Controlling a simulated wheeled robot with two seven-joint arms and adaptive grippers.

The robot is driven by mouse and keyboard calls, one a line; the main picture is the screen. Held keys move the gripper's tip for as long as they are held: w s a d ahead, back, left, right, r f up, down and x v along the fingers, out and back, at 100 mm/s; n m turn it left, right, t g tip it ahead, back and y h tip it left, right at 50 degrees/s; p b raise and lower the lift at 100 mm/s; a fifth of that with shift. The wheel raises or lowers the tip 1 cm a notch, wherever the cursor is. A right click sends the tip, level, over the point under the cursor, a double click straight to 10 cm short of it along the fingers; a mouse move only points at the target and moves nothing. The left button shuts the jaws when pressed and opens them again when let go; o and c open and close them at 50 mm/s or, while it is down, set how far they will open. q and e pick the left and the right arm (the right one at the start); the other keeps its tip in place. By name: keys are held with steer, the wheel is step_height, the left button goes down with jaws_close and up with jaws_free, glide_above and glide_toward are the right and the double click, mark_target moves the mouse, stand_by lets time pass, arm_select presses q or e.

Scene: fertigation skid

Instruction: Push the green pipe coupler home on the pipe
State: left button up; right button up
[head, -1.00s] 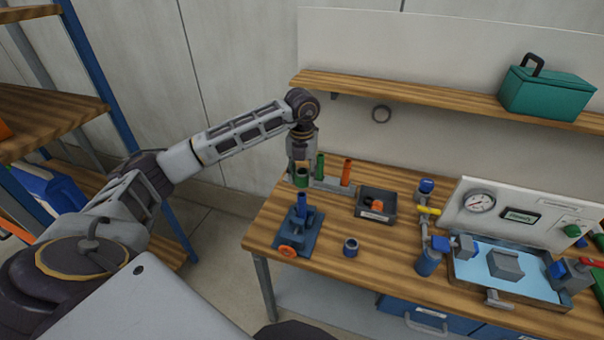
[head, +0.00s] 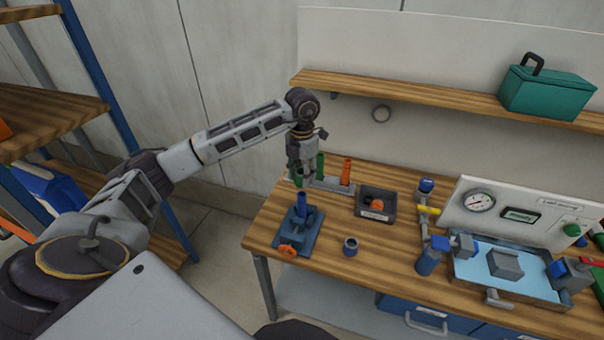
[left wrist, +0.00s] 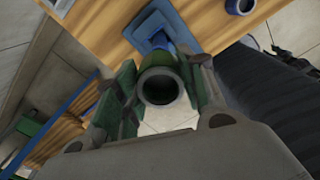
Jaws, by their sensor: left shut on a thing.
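My left gripper (head: 300,178) is above the back left of the workbench. In the left wrist view, its fingers (left wrist: 160,88) are shut on the green pipe coupler (left wrist: 158,86), a hollow ring with its open end facing the camera. In the head view the coupler is mostly hidden by the fingers. A blue pipe (head: 301,203) stands upright in a blue clamp (head: 298,235) with an orange knob, just in front of the gripper. The coupler looks apart from this pipe. In the left wrist view the clamp (left wrist: 150,30) lies beyond the coupler. My right gripper is not seen.
A rack with a green pipe (head: 320,166) and an orange pipe (head: 346,170) stands just right of the gripper. A dark bin (head: 376,216) and a blue-grey ring (head: 351,246) are farther right. A blue-lined tray (head: 510,285) and gauge panel (head: 545,215) fill the right side.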

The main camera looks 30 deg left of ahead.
mark_target(302, 194)
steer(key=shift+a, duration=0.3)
arm_select(q)
steer(key=shift+f, duration=0.2)
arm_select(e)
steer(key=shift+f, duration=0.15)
arm_select(q)
steer(key=shift+f+b, duration=0.6)
steer(key=shift+f, duration=0.25)
steer(key=shift+f+b, duration=0.4)
steer(key=shift+f, duration=0.4)
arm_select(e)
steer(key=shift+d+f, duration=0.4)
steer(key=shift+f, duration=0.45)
arm_select(q)
steer(key=shift+f, duration=0.2)
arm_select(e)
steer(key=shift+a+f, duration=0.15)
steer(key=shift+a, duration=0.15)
arm_select(q)
steer(key=shift+f+b, duration=0.35)
steer(key=shift+b, duration=0.05)
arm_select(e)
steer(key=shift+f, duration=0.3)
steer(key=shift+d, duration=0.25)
arm_select(q)
steer(key=shift+f+b, duration=0.3)
steer(key=shift+b, duration=0.05)
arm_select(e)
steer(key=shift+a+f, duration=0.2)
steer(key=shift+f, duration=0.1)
